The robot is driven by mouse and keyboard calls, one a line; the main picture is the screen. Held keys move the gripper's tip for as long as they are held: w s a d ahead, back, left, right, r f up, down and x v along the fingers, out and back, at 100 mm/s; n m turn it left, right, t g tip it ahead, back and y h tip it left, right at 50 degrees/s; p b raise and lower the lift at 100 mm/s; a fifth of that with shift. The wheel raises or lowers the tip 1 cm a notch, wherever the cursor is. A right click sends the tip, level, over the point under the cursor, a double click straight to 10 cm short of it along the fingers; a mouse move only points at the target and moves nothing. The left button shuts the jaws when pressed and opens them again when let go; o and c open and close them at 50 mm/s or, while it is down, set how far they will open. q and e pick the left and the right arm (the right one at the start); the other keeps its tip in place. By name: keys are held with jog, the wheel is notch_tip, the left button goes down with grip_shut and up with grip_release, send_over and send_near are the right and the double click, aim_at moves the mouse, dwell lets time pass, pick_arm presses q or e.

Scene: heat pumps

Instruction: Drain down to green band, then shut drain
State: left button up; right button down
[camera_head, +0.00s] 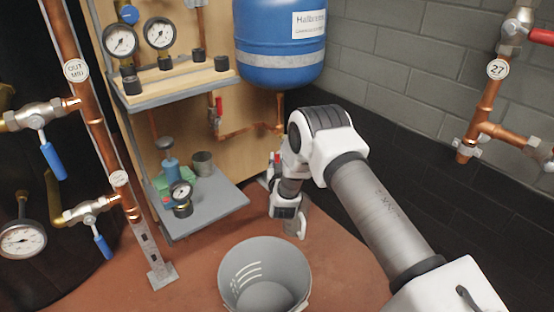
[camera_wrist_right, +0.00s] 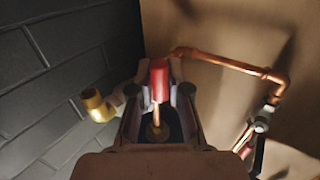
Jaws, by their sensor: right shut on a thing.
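A blue tank (camera_head: 280,40) with a white label hangs at the top centre, and a copper pipe (camera_head: 280,108) runs down from it. My right gripper (camera_wrist_right: 159,95) is shut on a red valve handle (camera_wrist_right: 159,78), which stands between its fingers in the right wrist view. In the head view my right arm partly hides this spot, and a bit of red (camera_head: 276,158) shows there. A brass elbow outlet (camera_wrist_right: 95,104) is left of the fingers. Two dial gauges, left (camera_head: 121,39) and right (camera_head: 159,33), sit upper left; I cannot make out a green band. My left gripper is out of view.
A grey bucket (camera_head: 265,262) stands on the red floor below my right arm, with no water visible in it. Another red-handled valve (camera_head: 218,108) is on the board. A grey shelf (camera_head: 222,200) carries a small gauge (camera_head: 180,190). Pipes with blue levers (camera_head: 53,161) stand at left.

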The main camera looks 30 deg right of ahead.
jog(key=shift+r+p, duration=0.15)
jog(key=shift+p, duration=0.2)
jog(key=shift+s+d+r+n+g+y+p, duration=0.1)
jog(key=shift+s+r+n+g+y+p, duration=0.2)
jog(key=shift+s+n+g+p, duration=1.65)
jog(key=shift+w+a+r+m+g+y+p, duration=0.1)
jog(key=shift+w+m+g+y+p, duration=0.4)
jog(key=shift+p, duration=3.25)
jog(key=shift+s+d+r+n+g+y+p, duration=0.2)
jog(key=shift+n+g+p, duration=0.45)
jog(key=shift+g+p, duration=1.55)
jog(key=shift+a+f+t+p, duration=0.1)
jog(key=shift+t+p, duration=0.55)
jog(key=c, duration=1.1)
grip_release()
jog(key=v, duration=1.2)
